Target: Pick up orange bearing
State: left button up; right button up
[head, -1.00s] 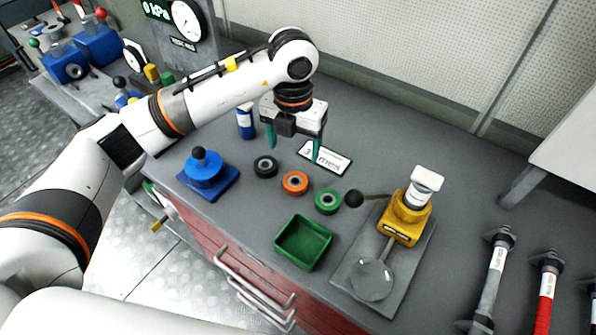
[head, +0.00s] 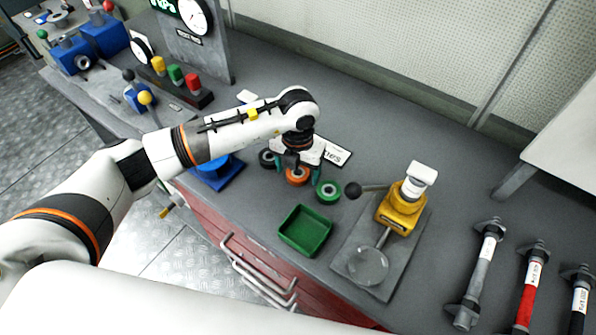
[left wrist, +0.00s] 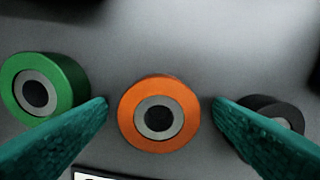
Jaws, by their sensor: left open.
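The orange bearing (head: 297,176) lies on the grey bench between the black bearing (head: 267,158) and the green bearing (head: 328,191). My left gripper (head: 299,170) is above the orange bearing, open, pointing down. In the left wrist view the orange bearing (left wrist: 158,114) sits between the two teal fingertips (left wrist: 160,104), with a gap on each side. The green bearing (left wrist: 42,86) is at the left of that view, and the black bearing (left wrist: 272,113) is at the right, partly hidden behind a finger. My right gripper does not show.
A green tray (head: 282,232) and a yellow press (head: 400,212) with a black-knobbed lever stand to the right. A blue fixture (head: 232,178) is at the left, partly behind my arm. A white label card (head: 337,152) lies behind the bearings. The bench toward the back wall is clear.

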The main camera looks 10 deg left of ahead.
pick_arm(q)
jog(key=shift+c, duration=0.3)
jog(key=c, duration=1)
